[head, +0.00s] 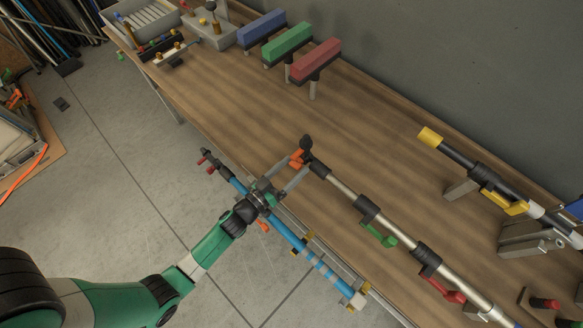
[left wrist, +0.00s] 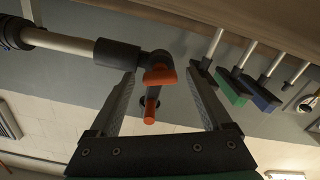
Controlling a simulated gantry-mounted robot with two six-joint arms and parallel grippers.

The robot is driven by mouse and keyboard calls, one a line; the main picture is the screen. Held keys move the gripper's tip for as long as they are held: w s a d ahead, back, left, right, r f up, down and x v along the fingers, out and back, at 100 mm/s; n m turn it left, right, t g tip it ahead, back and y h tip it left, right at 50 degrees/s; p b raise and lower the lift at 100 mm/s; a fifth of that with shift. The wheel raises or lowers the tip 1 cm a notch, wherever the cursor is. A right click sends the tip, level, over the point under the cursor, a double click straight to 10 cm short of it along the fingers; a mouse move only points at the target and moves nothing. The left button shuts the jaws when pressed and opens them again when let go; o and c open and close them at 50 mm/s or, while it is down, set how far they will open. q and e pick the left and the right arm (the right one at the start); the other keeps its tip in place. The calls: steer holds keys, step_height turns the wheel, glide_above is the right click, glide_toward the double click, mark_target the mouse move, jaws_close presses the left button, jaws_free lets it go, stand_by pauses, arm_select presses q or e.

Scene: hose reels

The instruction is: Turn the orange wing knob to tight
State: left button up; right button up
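An orange wing knob (head: 297,159) sits on the black end fitting (head: 306,144) of a silver pole (head: 343,187) on the bench. In the left wrist view the knob (left wrist: 155,77) shows between the fingertips, with an orange stem (left wrist: 150,112) below it. My left gripper (head: 294,170) is open, its two fingers pointing toward the knob. A gap shows on each side between finger and knob; in the wrist view the gripper (left wrist: 162,76) looks empty. A second orange part (head: 262,226) shows by the blue pole below my left wrist. My right gripper is in neither view.
The blue pole (head: 288,234) runs along the bench's front edge under my left gripper. Green (head: 379,236) and red (head: 443,291) levers are on the silver pole. Blue, green and red blocks (head: 316,60) stand farther back. Bare wood (head: 220,100) lies to the left.

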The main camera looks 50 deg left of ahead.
arm_select(q)
jaws_close()
steer(key=shift+m, duration=0.3)
steer(key=m, duration=0.5)
steer(key=m+b, duration=0.1)
steer(key=m, duration=0.4)
steer(key=shift+f+m, duration=0.1)
steer(key=shift+m, duration=0.3)
steer(key=m+b, duration=0.1)
steer(key=m, duration=0.4)
steer(key=shift+m+b, duration=0.4)
steer(key=shift+m, duration=2.4)
steer(key=shift+o, duration=0.3)
jaws_free()
